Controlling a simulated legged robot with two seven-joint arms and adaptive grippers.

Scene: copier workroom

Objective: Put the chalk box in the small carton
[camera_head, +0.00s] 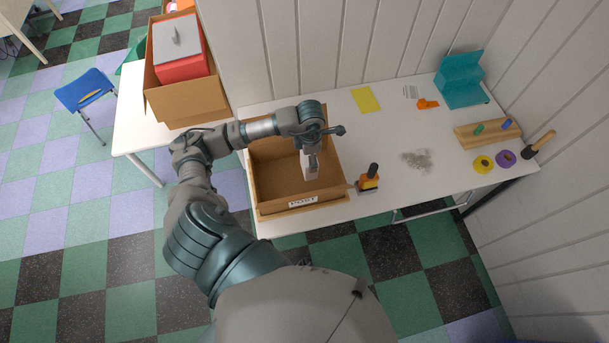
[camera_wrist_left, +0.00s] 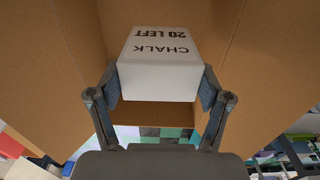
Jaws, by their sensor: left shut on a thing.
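The small carton (camera_head: 275,207) is an open brown cardboard box with a white label on its near side, standing on the white table. The white chalk box (camera_head: 308,167) is over the carton's right part, at or below rim level. In the left wrist view the chalk box (camera_wrist_left: 160,62) shows printed letters reading CHALK and 20 LEFT, with brown cardboard walls around it. My left gripper (camera_wrist_left: 158,92) has its two fingers on opposite sides of the chalk box. In the head view my left gripper (camera_head: 324,148) partly hides it. Whether the box touches the carton floor cannot be told. My right gripper is not in view.
Right of the carton stand a stamp-like item with a dark handle (camera_head: 368,179) and a grey pile (camera_head: 416,160). A teal holder (camera_head: 461,80) and a wooden block (camera_head: 487,133) are farther right. A larger carton (camera_head: 187,103) with a red box stands at the back left.

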